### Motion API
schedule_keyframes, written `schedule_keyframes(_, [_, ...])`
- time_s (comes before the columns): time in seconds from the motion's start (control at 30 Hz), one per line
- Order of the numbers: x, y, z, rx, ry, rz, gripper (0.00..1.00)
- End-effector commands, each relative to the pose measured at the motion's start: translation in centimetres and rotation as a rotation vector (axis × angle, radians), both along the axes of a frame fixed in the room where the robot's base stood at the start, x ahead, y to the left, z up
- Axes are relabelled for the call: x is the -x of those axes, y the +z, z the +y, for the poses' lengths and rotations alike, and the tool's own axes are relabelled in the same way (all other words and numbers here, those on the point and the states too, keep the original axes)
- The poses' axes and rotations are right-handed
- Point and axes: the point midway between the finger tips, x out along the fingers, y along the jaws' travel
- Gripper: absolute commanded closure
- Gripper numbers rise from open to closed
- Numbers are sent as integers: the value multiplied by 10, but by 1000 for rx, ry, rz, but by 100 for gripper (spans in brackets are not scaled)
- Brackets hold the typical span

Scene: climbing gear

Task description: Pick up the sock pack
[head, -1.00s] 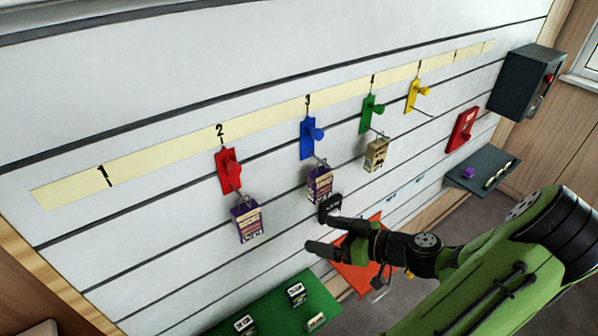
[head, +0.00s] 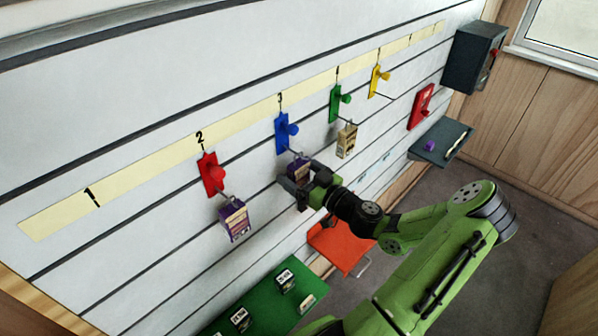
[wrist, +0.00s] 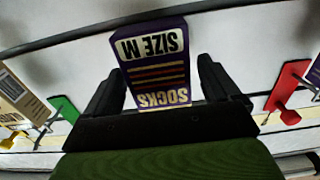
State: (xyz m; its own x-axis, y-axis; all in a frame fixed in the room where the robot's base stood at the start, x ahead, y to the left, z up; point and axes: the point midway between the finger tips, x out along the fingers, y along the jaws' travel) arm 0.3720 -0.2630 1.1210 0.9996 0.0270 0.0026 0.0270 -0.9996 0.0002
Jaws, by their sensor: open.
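A purple sock pack with a cream label reading SOCKS SIZE M (wrist: 155,68) sits between the two fingers of my gripper (wrist: 162,76) in the wrist view, upside down in that picture. In the head view this pack (head: 299,165) hangs below the blue hook (head: 283,133) under number 3, partly hidden by my gripper (head: 303,181). My gripper is open, with one finger on each side of the pack. I cannot tell whether either finger touches it.
Another purple pack (head: 235,221) hangs from the red hook (head: 211,174) to the left. A beige pack (head: 346,141) hangs from the green hook (head: 336,104) to the right. A green shelf (head: 254,308) with small boxes and an orange tray (head: 337,249) are below.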

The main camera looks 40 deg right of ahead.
Motion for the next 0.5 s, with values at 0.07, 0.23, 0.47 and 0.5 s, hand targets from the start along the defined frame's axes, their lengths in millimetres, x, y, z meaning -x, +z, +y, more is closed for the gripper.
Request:
schedule_keyframes(0.07, [-13,3,2,-1,4,1,11])
schedule_keyframes(0.23, [-19,1,1,-1,1,1,11])
schedule_keyframes(0.47, [-19,0,1,-1,1,2,31])
schedule_keyframes(0.5, [-19,0,1,-1,1,2,37])
